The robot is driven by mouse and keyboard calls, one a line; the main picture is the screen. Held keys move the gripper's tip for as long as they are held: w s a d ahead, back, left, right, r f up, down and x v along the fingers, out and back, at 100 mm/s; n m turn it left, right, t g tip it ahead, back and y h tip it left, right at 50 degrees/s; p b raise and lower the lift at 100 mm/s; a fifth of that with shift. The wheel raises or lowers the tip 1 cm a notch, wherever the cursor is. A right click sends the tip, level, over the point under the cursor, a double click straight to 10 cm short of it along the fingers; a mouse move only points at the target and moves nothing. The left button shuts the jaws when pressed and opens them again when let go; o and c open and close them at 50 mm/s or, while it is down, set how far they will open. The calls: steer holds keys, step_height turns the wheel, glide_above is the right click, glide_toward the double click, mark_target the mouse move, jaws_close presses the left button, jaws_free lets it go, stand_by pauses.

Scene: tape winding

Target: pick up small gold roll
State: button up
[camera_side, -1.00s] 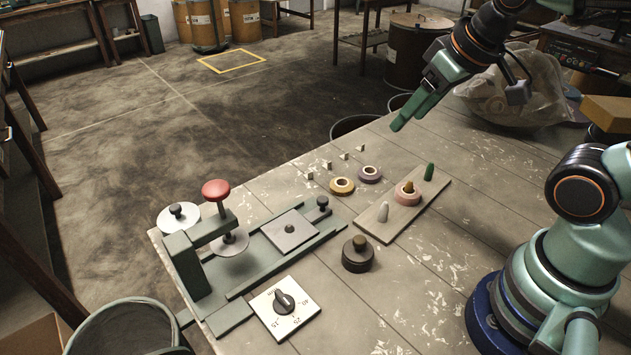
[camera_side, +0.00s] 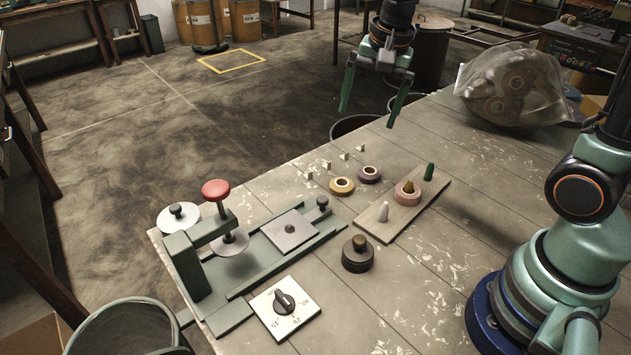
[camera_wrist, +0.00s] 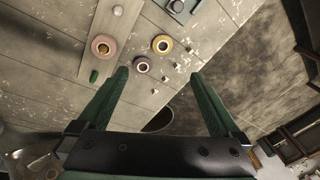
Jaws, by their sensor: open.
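The small gold roll (camera_side: 342,191) lies flat on the table near its back edge, left of a mauve roll (camera_side: 370,179). In the wrist view the gold roll (camera_wrist: 155,44) lies beyond the fingertips, farther up the picture than the mauve roll (camera_wrist: 136,66). My gripper (camera_side: 368,117) hangs above the table's back edge with its fingers pointing down, apart and empty. It is well above the rolls and touches nothing. In the wrist view the gripper (camera_wrist: 159,73) shows both green fingers spread wide.
A board (camera_side: 385,237) right of the rolls has a pink roll (camera_side: 407,199) on its middle peg. Small white pieces (camera_side: 344,156) stand behind the gold roll. A green press with a red knob (camera_side: 216,190) and a dark weight (camera_side: 357,261) are nearer the front.

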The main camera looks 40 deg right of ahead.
mark_target(342, 178)
steer(key=w+f+m, duration=0.2)
steer(key=f+m, duration=0.1)
steer(key=f, duration=0.4)
steer(key=w+f+m+g, duration=0.1)
steer(key=w+f+m, duration=0.1)
steer(key=f, duration=0.5)
steer(key=w+f+m+g, duration=0.1)
steer(key=w+f+m, duration=0.1)
steer(key=f, duration=0.5)
steer(key=shift+w+d+f+m, duration=0.2)
steer(key=shift+d+m, duration=0.2)
steer(key=shift+m, duration=0.5)
steer(key=shift+c, duration=0.3)
steer(key=c, duration=1.3)
steer(key=shift+o, duration=0.2)
steer(key=shift+r, duration=0.1)
